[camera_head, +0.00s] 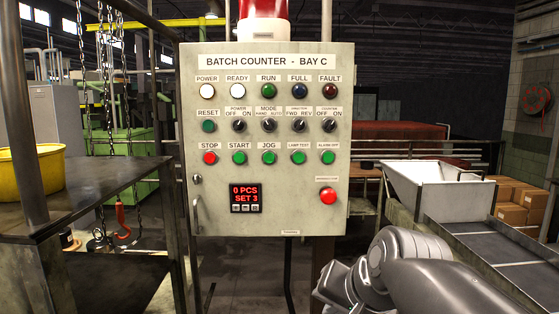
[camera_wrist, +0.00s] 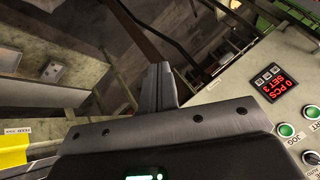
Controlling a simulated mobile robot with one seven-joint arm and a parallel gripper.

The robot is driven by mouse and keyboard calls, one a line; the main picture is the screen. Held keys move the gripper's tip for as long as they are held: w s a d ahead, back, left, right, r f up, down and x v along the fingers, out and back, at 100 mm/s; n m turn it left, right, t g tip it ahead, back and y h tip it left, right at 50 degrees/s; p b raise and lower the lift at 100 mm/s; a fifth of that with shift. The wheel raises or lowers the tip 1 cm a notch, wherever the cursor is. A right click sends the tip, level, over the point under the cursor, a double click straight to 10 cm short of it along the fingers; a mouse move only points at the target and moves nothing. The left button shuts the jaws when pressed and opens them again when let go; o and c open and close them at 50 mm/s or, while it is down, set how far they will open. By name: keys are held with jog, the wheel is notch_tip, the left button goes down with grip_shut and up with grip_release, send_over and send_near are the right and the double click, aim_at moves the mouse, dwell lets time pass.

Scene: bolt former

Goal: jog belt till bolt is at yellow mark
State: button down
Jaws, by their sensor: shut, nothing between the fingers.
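The green JOG button (camera_head: 269,158) is on the control panel (camera_head: 265,220), between START and LAMP TEST. It also shows at the right of the wrist view (camera_wrist: 285,130). My gripper (camera_wrist: 160,72) is shut and empty, its fingers apart from the button and to its left in that view. In the head view my arm is at the lower right, below the panel. A belt (camera_head: 486,247) runs along the right side, with a pale hopper at its far end. I see no bolt. A yellow patch (camera_wrist: 12,143) shows at the wrist view's left edge; I cannot tell whether it is the mark.
The display (camera_head: 246,198) reads 0 PCS, SET 3. The red STOP button (camera_head: 210,158) and a larger red button (camera_head: 328,196) are on the same panel. A dark table (camera_head: 80,190) with a yellow tub (camera_head: 22,172) stands at left; chains hang behind it.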

aim_at(273, 159)
jog(key=w+a+r+m+t+y, duration=0.1)
jog(key=w+a+r+m, duration=0.3)
jog(key=w+r, duration=0.4)
jog(key=w+a+r+m+t+y, duration=0.2)
jog(key=w+a+r+m+y, duration=0.2)
jog(key=w+r, duration=0.5)
notch_tip(273, 159, up, 2)
jog(key=shift+w+a+r+m+y, duration=0.25)
jog(key=shift+a+m, duration=0.25)
jog(key=shift+a, duration=0.65)
jog(key=shift+f, duration=0.1)
jog(key=shift+w, duration=4.35)
jog(key=shift+w, duration=0.4)
